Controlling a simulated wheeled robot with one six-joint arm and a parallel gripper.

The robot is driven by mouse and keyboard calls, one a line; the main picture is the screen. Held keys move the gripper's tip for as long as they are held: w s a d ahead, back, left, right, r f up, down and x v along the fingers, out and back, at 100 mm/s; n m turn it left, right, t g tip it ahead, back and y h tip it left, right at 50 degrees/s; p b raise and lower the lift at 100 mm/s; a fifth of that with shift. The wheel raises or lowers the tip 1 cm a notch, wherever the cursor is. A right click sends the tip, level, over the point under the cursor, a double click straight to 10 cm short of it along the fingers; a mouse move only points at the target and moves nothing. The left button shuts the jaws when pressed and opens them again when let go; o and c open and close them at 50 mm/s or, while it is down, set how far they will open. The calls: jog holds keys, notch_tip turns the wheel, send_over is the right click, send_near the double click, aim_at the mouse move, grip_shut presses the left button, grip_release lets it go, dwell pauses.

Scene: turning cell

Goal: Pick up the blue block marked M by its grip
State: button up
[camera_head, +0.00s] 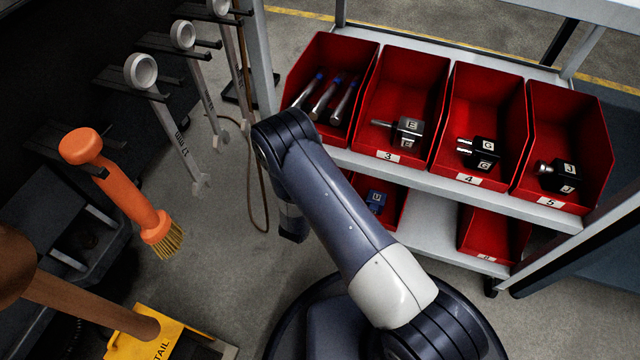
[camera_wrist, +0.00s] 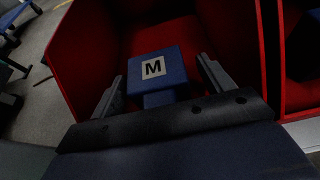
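The blue block marked M (camera_wrist: 153,67) lies in a red bin (camera_wrist: 90,50) in the wrist view, its white M label facing me. A narrower blue part (camera_wrist: 158,98), which looks like its grip, shows on the near side of the block. My gripper (camera_wrist: 161,72) is open, with one finger on each side of that part. Gaps show between the fingers and the blue part, so nothing is clasped. In the head view my arm hides the fingers. A blue block (camera_head: 375,201) shows there in a lower bin, but I cannot read its letter clearly.
The M bin's walls rise close on both sides, with another red bin (camera_wrist: 301,95) at right. Upper-shelf bins hold rods (camera_head: 325,95) and dark blocks E (camera_head: 410,128), G (camera_head: 484,153) and J (camera_head: 562,176). Wrenches (camera_head: 178,130) and an orange brush (camera_head: 125,190) are at left.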

jog(key=c, duration=1.1)
jog(key=shift+r, duration=0.1)
jog(key=shift+c, duration=0.2)
